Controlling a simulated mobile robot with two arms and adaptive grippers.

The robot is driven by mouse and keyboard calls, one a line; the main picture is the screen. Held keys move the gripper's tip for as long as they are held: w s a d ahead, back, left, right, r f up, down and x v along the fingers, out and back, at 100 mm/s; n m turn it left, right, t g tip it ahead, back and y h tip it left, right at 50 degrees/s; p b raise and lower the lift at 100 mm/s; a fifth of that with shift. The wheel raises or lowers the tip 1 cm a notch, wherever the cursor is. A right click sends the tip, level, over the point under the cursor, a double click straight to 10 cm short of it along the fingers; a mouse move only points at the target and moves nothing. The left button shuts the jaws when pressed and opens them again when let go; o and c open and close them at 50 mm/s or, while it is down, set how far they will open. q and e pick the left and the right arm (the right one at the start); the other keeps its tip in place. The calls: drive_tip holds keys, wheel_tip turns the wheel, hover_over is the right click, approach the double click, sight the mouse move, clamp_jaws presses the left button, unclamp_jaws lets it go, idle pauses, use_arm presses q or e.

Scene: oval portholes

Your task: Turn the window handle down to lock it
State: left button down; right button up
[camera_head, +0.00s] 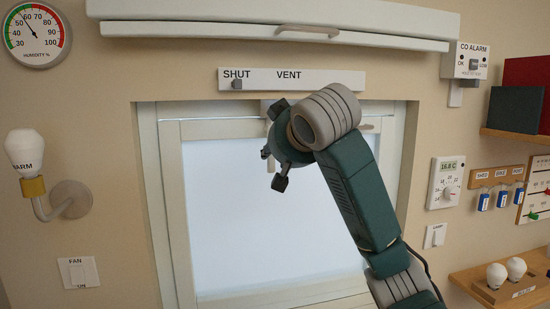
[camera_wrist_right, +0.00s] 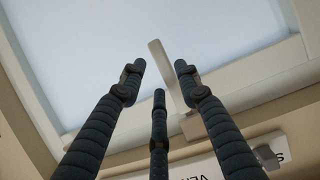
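The window handle is a pale lever (camera_wrist_right: 168,75) in the right wrist view. It runs from its mount on the top rail of the window frame out over the glass. That view looks upside down, so the lever points roughly downward. In the head view, only a bit of it (camera_head: 270,165) shows below my right gripper; the rest is hidden. My right gripper (camera_wrist_right: 160,75) is open, its dark fingers spread around the lever. The lever lies between the middle and right fingers in that view; I cannot tell whether any finger touches it. My left gripper is in neither view.
A SHUT/VENT strip (camera_head: 320,80) with a grey slider (camera_head: 237,85) is above the window (camera_head: 240,225). A blind housing (camera_head: 270,30) hangs over it. A lamp (camera_head: 25,152) is at left. A thermostat (camera_head: 444,183), a key rack (camera_head: 495,175) and shelves are at right.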

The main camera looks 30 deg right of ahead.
drive_tip(key=v, duration=0.7)
drive_tip(key=shift+a+f, duration=0.1)
